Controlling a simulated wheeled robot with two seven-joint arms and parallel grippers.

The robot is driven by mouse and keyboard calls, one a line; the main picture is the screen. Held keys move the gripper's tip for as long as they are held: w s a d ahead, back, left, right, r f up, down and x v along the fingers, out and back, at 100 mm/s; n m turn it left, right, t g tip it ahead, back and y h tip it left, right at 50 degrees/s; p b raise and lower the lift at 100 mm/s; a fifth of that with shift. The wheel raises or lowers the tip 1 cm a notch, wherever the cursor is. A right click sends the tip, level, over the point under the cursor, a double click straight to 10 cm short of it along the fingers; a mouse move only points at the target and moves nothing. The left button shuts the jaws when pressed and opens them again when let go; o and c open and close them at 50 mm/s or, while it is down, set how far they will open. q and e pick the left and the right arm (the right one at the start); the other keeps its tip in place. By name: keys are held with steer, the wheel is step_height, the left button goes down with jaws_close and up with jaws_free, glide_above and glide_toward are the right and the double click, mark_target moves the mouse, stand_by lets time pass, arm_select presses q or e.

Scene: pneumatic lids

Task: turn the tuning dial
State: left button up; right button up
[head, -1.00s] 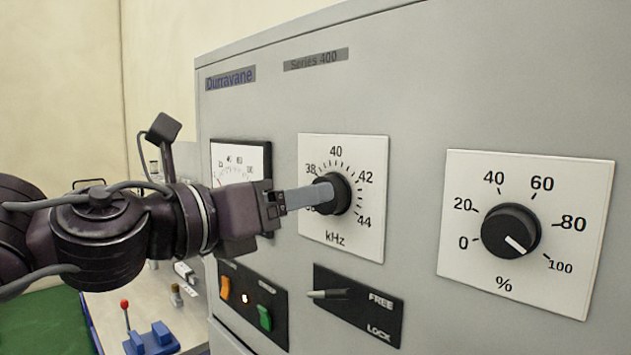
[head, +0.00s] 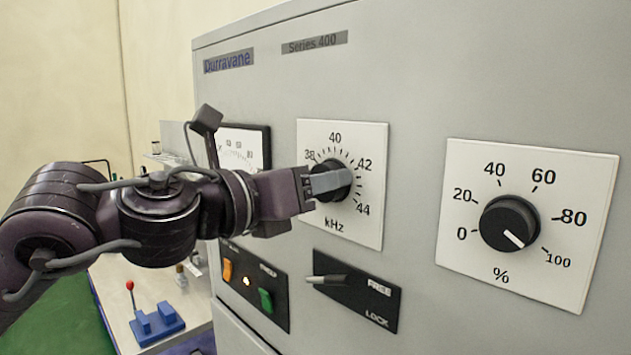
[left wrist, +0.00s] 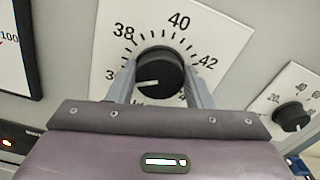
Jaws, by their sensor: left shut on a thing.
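The tuning dial is a black round knob on a white kHz scale plate (head: 365,225) marked 38 to 44 in the head view. In the left wrist view the knob (left wrist: 160,76) sits between my two grey fingers, and its white pointer line points left toward the low end of the scale. My left gripper (head: 331,182) is shut on the knob, one finger on each side; it also shows in the left wrist view (left wrist: 160,90). In the head view the fingers hide part of the knob and the left side of the scale. My right gripper is not in view.
A second black knob (head: 509,224) on a % plate is to the right, pointing near 100. Below the kHz plate is a FREE/LOCK lever (head: 330,280), with orange (head: 227,269) and green (head: 265,300) switches beside it. A meter (head: 240,150) is behind my arm.

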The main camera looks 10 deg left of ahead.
arm_select(q)
steer(key=shift+s+d+f+m+b, duration=0.1)
steer(key=shift+m+b, duration=1.6)
steer(key=shift+m, duration=1.7)
steer(key=shift+d+m+b, duration=0.1)
steer(key=shift+m+b, duration=1.55)
steer(key=shift+m, duration=1.75)
steer(key=o, duration=1)
steer(key=shift+a, duration=0.1)
steer(key=shift+s, duration=0.1)
